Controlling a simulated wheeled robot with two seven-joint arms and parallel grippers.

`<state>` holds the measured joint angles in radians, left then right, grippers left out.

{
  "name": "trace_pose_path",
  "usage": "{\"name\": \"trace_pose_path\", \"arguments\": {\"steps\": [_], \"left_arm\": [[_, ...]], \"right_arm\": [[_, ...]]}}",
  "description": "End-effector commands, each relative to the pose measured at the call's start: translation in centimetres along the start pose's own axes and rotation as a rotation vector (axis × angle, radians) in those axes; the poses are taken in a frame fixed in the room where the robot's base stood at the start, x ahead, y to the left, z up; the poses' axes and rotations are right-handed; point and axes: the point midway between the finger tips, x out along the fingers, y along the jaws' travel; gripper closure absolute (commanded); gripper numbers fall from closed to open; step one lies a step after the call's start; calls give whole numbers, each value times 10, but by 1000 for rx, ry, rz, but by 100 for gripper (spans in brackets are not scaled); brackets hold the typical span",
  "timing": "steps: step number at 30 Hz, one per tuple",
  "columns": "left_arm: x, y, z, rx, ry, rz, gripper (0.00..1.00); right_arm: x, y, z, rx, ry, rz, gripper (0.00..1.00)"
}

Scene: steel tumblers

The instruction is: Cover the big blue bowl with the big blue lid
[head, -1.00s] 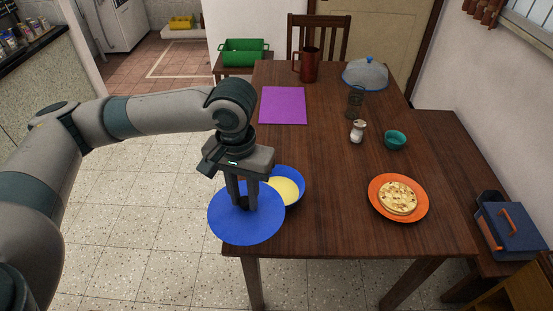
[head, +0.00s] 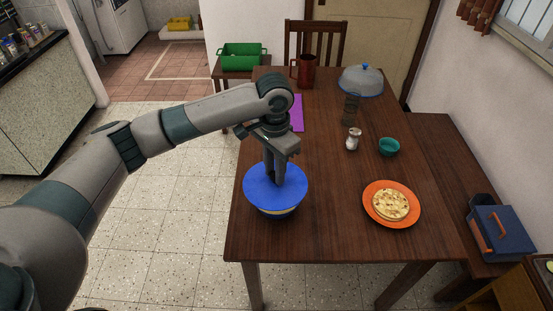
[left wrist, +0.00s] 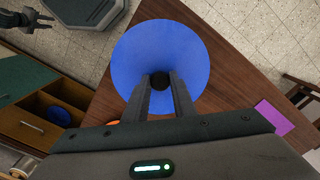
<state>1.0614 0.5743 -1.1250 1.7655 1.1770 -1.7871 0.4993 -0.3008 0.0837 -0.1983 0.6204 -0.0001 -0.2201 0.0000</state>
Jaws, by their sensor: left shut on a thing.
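The big blue lid (head: 258,190) is a flat blue disc with a dark knob (left wrist: 160,80). My left gripper (head: 273,182) points down and is shut on that knob. The lid (left wrist: 185,45) fills the middle of the left wrist view. The big blue bowl (head: 279,217) stands on the table under the lid, mostly hidden by it. A strip of its yellow content shows below the lid's front edge, so the lid appears slightly above the rim there. My right gripper (left wrist: 42,20) shows small at the top left of the left wrist view, with its fingers apart, away from the table.
The wooden table (head: 330,220) also holds an orange plate (head: 370,214) with a flat food, a teal cup (head: 389,147), a shaker (head: 353,140), a dark glass (head: 350,108), a grey domed cover (head: 361,82), a brown mug (head: 305,72) and a purple mat (head: 298,112).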

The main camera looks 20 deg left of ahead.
Motion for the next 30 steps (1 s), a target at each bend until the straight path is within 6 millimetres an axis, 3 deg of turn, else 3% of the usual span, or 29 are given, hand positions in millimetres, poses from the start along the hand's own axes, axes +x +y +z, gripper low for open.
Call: {"name": "trace_pose_path", "arguments": {"steps": [1, 6, 13, 20, 30], "left_arm": [[-1, -4, -9, 47, -4, 4, 100], [15, -23, -33, 239, -5, 4, 100], [43, -42, -48, 472, -4, 4, 100], [61, -49, -49, 594, -1, 1, 100], [64, -50, -50, 610, 1, -1, 100]], "right_arm": [[-13, 0, -1, 0, 0, 0, 69], [-33, -1, -3, 0, 0, -2, 69], [-55, -6, -6, 0, 1, -7, 69], [-63, -7, -7, 0, 1, -8, 69], [-62, -4, -7, 0, 1, -6, 69]]}}
